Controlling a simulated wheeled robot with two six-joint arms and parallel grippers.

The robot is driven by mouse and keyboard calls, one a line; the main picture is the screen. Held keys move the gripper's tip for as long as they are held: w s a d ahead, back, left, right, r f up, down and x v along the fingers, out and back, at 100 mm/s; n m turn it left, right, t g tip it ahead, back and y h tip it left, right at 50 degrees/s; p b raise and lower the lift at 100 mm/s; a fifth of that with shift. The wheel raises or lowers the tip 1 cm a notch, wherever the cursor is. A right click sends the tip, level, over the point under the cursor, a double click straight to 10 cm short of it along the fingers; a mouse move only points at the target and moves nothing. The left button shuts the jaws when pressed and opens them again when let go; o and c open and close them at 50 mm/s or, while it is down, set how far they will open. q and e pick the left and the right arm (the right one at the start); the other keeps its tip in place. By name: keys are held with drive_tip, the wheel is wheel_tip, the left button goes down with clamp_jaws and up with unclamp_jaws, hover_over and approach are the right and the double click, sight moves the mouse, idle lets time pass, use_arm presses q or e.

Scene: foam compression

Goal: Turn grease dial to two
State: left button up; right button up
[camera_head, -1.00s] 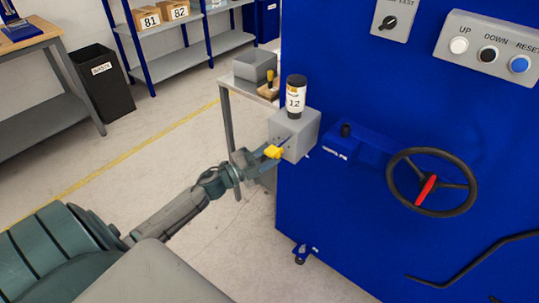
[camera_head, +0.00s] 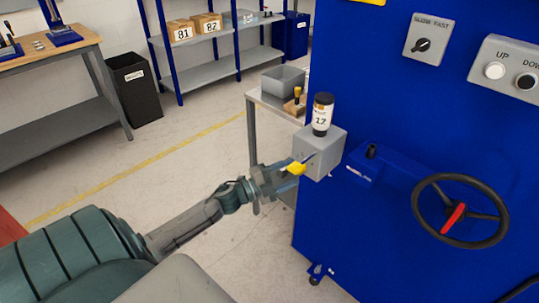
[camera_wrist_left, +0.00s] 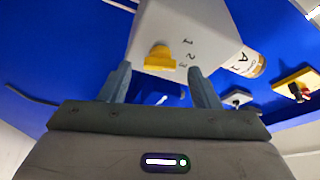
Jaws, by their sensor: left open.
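The grease dial is a yellow knob (camera_head: 297,168) on a grey box (camera_head: 322,150) fixed to the left side of the blue machine. It also shows in the left wrist view (camera_wrist_left: 160,58), beside the printed numbers 1, 2 and 3 on the box face. My left gripper (camera_head: 284,176) is at the knob, its fingers apart. In the left wrist view my left gripper (camera_wrist_left: 160,82) has one finger on each side below the knob, and clear gaps show; whether either finger touches it I cannot tell. The dial's setting is hard to read. My right gripper is not in view.
A labelled bottle (camera_head: 321,115) stands on top of the grey box. The blue machine (camera_head: 400,120) carries a black handwheel (camera_head: 460,212) to the right. A small table (camera_head: 254,103) with a grey bin (camera_head: 283,79) stands behind. Open floor lies to the left.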

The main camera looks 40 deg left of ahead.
use_arm(q)
drive_tip(key=v, duration=0.9)
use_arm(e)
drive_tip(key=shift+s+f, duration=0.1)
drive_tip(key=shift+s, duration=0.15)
use_arm(q)
drive_tip(key=shift+s, duration=0.1)
